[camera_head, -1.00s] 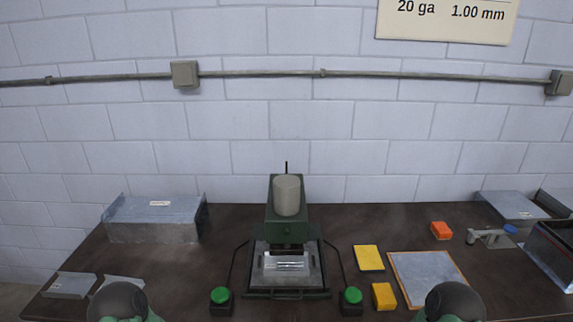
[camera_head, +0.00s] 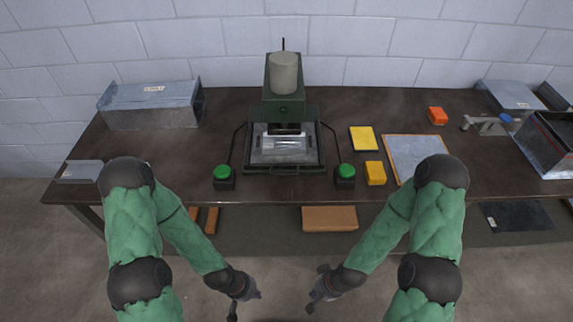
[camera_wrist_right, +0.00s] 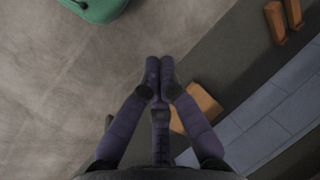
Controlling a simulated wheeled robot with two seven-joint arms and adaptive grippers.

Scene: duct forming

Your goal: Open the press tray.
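The green press (camera_head: 283,105) with a grey cylinder on top stands at the middle of the bench. Its grey tray (camera_head: 262,156) lies low at the front, under the press head, with a shiny metal piece (camera_head: 284,142) on it. A dark bar (camera_head: 283,171) runs along the tray's front. My left gripper (camera_head: 250,297) hangs over the floor in front of the bench; its fingers are too small to read. My right gripper (camera_head: 316,296) hangs beside it, apart from the press. In the right wrist view its fingertips (camera_wrist_right: 160,70) meet with nothing seen between them.
Green buttons (camera_head: 222,173) (camera_head: 345,172) stand on either side of the tray. Yellow blocks (camera_head: 362,138) (camera_head: 375,173) and a framed metal sheet (camera_head: 416,154) lie right. A metal duct piece (camera_head: 150,105) sits left. Brick-coloured blocks (camera_head: 330,218) lie below the bench edge.

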